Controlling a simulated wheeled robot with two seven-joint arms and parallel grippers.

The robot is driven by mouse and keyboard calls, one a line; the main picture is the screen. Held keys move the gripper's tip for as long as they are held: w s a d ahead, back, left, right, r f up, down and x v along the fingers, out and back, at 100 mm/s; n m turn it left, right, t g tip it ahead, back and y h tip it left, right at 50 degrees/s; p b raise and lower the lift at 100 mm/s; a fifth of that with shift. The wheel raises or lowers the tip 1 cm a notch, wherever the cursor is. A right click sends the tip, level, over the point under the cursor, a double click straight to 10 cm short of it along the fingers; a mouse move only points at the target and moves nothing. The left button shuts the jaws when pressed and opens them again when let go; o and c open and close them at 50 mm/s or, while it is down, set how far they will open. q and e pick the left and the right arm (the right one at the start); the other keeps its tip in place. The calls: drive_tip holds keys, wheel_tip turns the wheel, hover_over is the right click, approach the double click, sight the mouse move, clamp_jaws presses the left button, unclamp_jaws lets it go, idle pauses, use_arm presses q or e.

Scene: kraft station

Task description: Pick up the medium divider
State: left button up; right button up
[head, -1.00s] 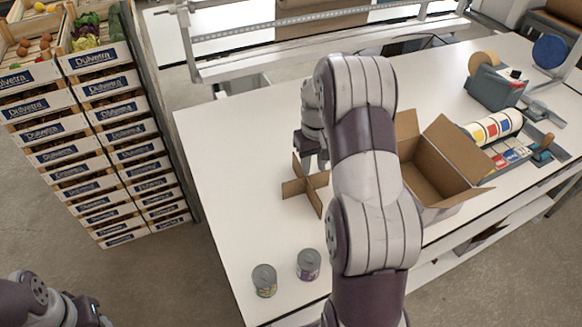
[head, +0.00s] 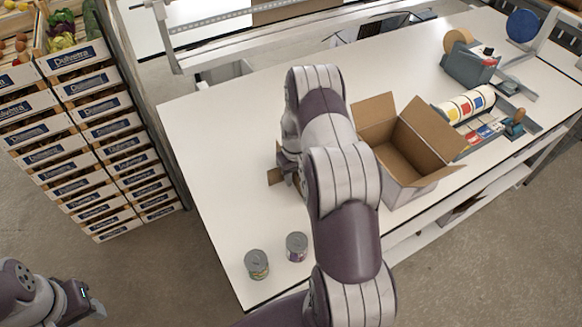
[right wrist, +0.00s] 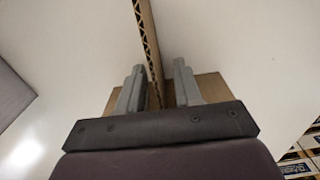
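The medium divider is a brown cardboard cross on the white table. In the head view only a piece of the divider (head: 273,176) shows left of my right gripper (head: 289,172); my right arm hides the rest. In the right wrist view one upright corrugated panel of the divider (right wrist: 149,42) runs between the two grey fingertips of the right gripper (right wrist: 158,85). The fingers stand apart on either side of it, with a gap visible on the right side. My left gripper (head: 92,300) is at the lower left, away from the table; its fingers are unclear.
An open cardboard box (head: 407,160) stands right of my right arm. Two cans (head: 257,264) (head: 297,246) stand near the table's front edge. A tape dispenser (head: 470,65) and label rolls (head: 465,104) are at the right. Stacked crates (head: 95,130) stand left of the table.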

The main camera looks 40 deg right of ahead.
drive_tip(key=shift+w, duration=0.1)
clamp_jaws()
